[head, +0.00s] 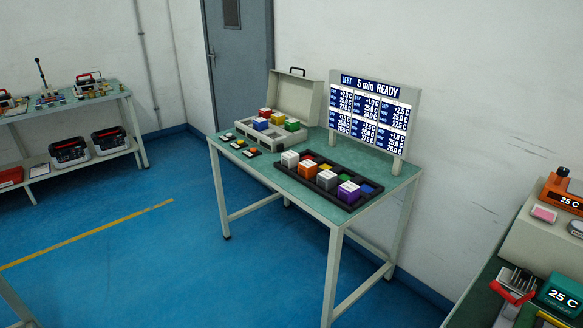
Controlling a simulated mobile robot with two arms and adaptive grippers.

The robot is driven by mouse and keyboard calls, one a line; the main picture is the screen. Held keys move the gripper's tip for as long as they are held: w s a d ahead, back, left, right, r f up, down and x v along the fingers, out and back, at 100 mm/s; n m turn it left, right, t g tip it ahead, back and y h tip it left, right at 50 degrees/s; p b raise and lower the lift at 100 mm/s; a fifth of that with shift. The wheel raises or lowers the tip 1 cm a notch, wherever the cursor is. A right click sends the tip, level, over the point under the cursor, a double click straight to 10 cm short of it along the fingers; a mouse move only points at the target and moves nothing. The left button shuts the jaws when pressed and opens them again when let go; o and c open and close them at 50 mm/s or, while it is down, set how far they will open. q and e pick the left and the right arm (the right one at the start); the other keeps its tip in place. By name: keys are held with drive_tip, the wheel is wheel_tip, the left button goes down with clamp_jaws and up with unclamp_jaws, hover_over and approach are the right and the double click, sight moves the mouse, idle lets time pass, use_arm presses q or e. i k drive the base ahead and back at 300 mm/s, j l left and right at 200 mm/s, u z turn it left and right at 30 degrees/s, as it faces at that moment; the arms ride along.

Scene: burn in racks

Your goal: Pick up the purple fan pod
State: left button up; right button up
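The purple fan pod (348,191) is a small block with a white top and purple sides. It sits at the near right end of a black tray (319,189) on the green-topped table (228,155). A white pod (290,159), an orange pod (307,169) and a grey pod (327,180) stand in the same row to its left. Neither of my grippers is in view.
An open case (296,97) with several coloured pods and a display board (372,112) stand at the table's back. A bench (492,275) with equipment is at right, shelving (70,108) at left. Blue floor (150,240) before the table is clear.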

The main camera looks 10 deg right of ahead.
sight(349, 192)
drive_tip(key=i+j+u, duration=0.2)
drive_tip(key=i+u, duration=0.15)
drive_tip(key=i, duration=0.6)
drive_tip(key=i+l+u, duration=0.1)
drive_tip(key=i+u, duration=0.2)
drive_tip(key=i, duration=0.7)
drive_tip(key=i+z, duration=0.4)
drive_tip(key=i+j+z, duration=0.15)
drive_tip(key=i+z, duration=0.15)
drive_tip(key=z, duration=0.15)
drive_tip(key=i+j+z, duration=0.25)
drive_tip(key=z, duration=0.15)
drive_tip(key=i, duration=0.05)
